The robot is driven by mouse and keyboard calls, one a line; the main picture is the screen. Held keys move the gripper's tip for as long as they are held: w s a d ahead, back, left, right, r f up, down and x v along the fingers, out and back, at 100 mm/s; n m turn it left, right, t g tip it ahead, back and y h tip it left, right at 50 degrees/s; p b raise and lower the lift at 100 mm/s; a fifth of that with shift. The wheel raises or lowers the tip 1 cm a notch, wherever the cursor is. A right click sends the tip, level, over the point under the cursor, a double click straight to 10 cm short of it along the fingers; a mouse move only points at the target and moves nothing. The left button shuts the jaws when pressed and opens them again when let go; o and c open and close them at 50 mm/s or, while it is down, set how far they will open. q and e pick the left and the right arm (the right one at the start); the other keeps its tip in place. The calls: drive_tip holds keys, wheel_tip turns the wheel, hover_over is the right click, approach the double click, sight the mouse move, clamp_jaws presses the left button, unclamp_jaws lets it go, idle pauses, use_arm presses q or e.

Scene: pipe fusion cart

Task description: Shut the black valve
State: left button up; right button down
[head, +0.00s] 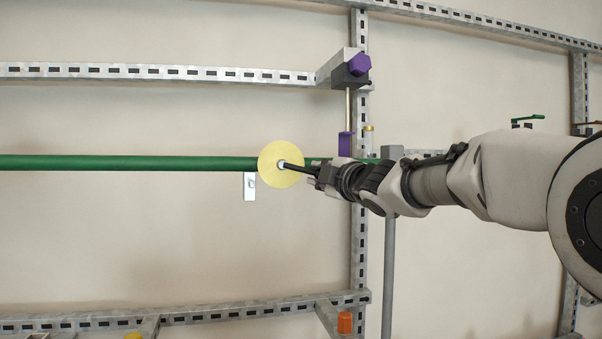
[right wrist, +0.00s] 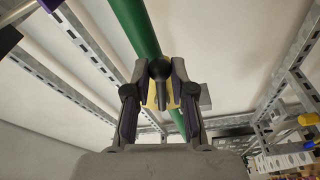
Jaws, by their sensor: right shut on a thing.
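The black valve shows as a black lever (head: 298,168) running from a white hub in front of a round yellow plate (head: 276,150) on the green pipe. In the right wrist view the black lever (right wrist: 159,72) has a rounded end and sits between my fingers, with the green pipe (right wrist: 136,28) behind it. My right gripper (head: 318,174) comes in from the right and is shut on the lever's outer end. The fingers hide part of the lever, and the valve body is not clearly seen. My left gripper is in neither view.
A slotted metal rail (head: 150,72) runs above the pipe and another (head: 200,316) below. A purple knob (head: 360,64) and a purple part (head: 345,145) are close above my right wrist. A grey vertical pipe (head: 388,270) stands below my forearm. The wall area left of the yellow plate is open.

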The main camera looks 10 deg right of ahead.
drive_tip(key=shift+a+f+m+b, duration=0.2)
drive_tip(key=shift+f+m+b, duration=0.45)
drive_tip(key=shift+m+b, duration=0.55)
drive_tip(key=shift+a+f+m+t+b, duration=0.4)
drive_tip(key=shift+f+m+b, duration=0.25)
drive_tip(key=shift+m+b, duration=0.55)
